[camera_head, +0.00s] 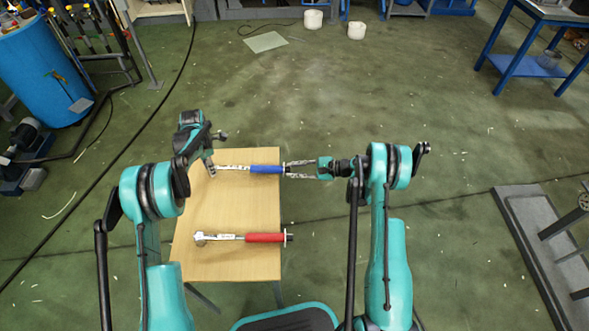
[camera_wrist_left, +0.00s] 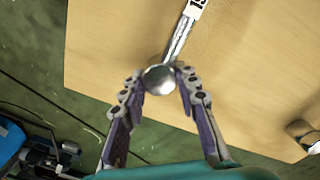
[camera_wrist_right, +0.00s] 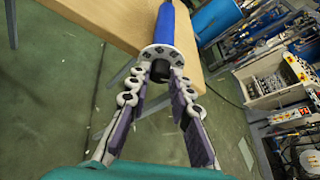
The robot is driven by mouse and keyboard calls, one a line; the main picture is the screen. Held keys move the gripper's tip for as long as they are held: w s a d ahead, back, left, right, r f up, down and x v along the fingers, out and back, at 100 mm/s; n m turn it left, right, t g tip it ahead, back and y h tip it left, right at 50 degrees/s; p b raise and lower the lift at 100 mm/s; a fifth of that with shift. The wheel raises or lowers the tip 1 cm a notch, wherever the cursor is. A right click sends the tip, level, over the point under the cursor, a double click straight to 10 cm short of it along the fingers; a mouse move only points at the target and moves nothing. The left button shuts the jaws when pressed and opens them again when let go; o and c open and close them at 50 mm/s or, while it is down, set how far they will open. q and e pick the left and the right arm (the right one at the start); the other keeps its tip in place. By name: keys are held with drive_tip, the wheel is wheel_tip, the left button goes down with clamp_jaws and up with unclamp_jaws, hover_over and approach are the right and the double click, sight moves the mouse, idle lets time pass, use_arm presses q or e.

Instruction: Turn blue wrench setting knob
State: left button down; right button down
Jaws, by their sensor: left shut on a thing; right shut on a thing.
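The blue wrench (camera_head: 267,169) lies across the far part of the wooden table, its silver shaft to the left and its blue handle to the right. My left gripper (camera_head: 211,168) is shut on the wrench's round silver head, which shows between the fingers in the left wrist view (camera_wrist_left: 160,79). My right gripper (camera_head: 290,169) is shut on the black setting knob (camera_wrist_right: 159,72) at the handle's end, past the table's right edge. In the right wrist view, a grey disc with holes (camera_wrist_right: 161,55) sits between knob and blue handle.
A red-handled wrench (camera_head: 264,238) lies on the nearer part of the wooden table (camera_head: 225,262). Bare table lies between the two wrenches. Green floor is open around the table. A blue drum (camera_head: 40,70) stands far left, and a grey metal frame (camera_head: 540,240) lies at right.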

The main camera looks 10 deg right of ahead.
drive_tip(key=n, duration=0.1)
drive_tip(key=n+t, duration=0.2)
drive_tip(key=shift+s+a+f, duration=0.1)
drive_tip(key=shift+s+f, duration=0.1)
drive_tip(key=shift+s, duration=0.05)
drive_tip(key=shift+t, duration=0.4)
drive_tip(key=c, duration=1.4)
unclamp_jaws()
drive_tip(key=shift+o, duration=0.2)
drive_tip(key=shift+r, duration=0.1)
wheel_tip(320, 180, up, 10)
